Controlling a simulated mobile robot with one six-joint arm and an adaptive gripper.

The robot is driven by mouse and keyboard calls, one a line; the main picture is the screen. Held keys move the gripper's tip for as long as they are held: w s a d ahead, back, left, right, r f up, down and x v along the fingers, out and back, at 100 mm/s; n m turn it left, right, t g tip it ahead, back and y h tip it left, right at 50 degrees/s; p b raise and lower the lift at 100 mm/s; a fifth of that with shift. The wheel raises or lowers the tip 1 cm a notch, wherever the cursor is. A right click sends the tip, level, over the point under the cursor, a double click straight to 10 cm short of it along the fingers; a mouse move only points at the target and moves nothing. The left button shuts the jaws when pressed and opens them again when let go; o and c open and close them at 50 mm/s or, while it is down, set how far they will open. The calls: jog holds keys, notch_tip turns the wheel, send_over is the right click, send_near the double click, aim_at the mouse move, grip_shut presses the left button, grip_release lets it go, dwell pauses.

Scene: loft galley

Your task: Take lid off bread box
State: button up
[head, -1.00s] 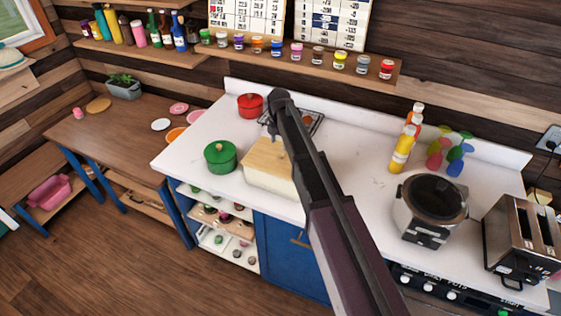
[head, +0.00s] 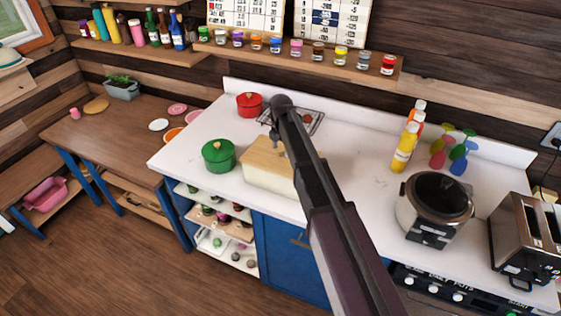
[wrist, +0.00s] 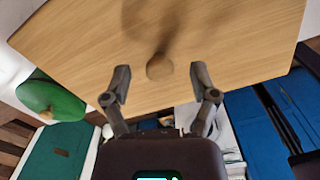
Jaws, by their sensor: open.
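The bread box (head: 264,181) is a cream box on the white counter, partly hidden behind my arm in the head view. Its light wooden lid (head: 262,155) sits on top of it. In the wrist view the lid (wrist: 90,45) fills the upper part, with a round wooden knob (wrist: 160,67) near its middle. My gripper (wrist: 160,74) is open and empty, its two fingertips spread to either side of the knob in that view. I cannot tell how high the fingers are above the lid. The fingers are mostly hidden in the head view.
A green pot (head: 219,157) stands just left of the bread box, and a red pot (head: 249,104) stands behind it. A slow cooker (head: 434,209), a toaster (head: 530,236) and a yellow bottle (head: 404,148) are to the right. Counter between box and cooker is clear.

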jog(key=shift+f+b, duration=0.3)
jog(key=shift+f, duration=0.3)
jog(key=shift+c, duration=0.2)
grip_shut()
